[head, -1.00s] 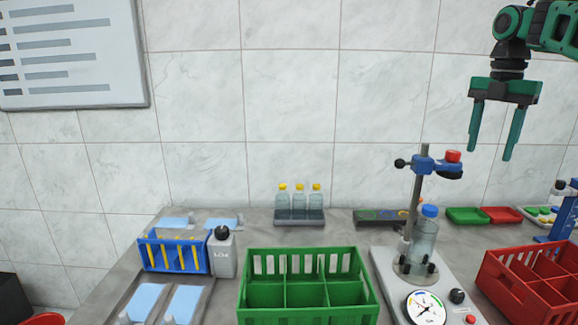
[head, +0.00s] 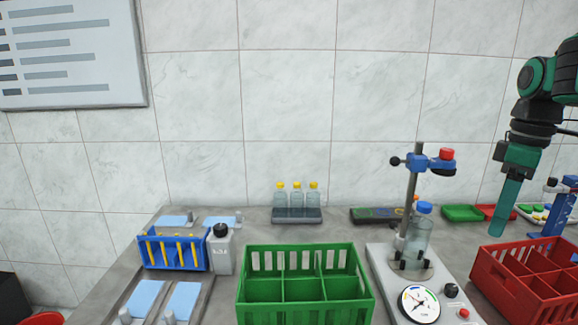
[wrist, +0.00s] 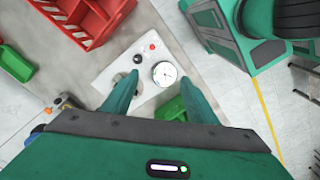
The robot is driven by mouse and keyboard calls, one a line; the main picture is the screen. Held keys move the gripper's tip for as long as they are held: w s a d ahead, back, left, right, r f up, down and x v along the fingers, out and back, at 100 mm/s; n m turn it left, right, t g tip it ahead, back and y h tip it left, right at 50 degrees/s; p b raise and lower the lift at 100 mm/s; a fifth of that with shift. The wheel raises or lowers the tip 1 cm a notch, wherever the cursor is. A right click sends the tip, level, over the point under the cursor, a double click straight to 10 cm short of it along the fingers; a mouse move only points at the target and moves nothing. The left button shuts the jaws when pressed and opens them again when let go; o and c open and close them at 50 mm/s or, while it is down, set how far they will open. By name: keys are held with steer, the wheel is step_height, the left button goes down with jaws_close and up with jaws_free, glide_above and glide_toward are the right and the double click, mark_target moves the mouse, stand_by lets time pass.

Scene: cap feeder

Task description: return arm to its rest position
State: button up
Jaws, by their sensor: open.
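My gripper (head: 503,218) hangs at the right of the head view, pointing down beside the red crate, seen edge-on so its fingers overlap. In the wrist view my gripper (wrist: 160,78) shows two green fingers spread apart with nothing between them. Beyond them lies the white base plate (wrist: 122,64) with its dial gauge (wrist: 165,73). My green arm comes in from the right edge of the head view.
A clear bottle with a blue cap (head: 424,209) stands on the fixture, under a red-topped clamp (head: 440,160). A red crate (head: 490,283) is at right, a green crate (head: 270,312) in the middle. Yellow-capped bottles (head: 296,200) stand behind.

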steer(key=s+f+m, duration=1.5)
steer(key=s, duration=0.4)
steer(key=shift+s+a+f, duration=0.25)
steer(key=shift+s+a, duration=0.1)
steer(key=shift+a, duration=0.1)
steer(key=shift+w+f, duration=0.2)
steer(key=shift+w, duration=0.45)
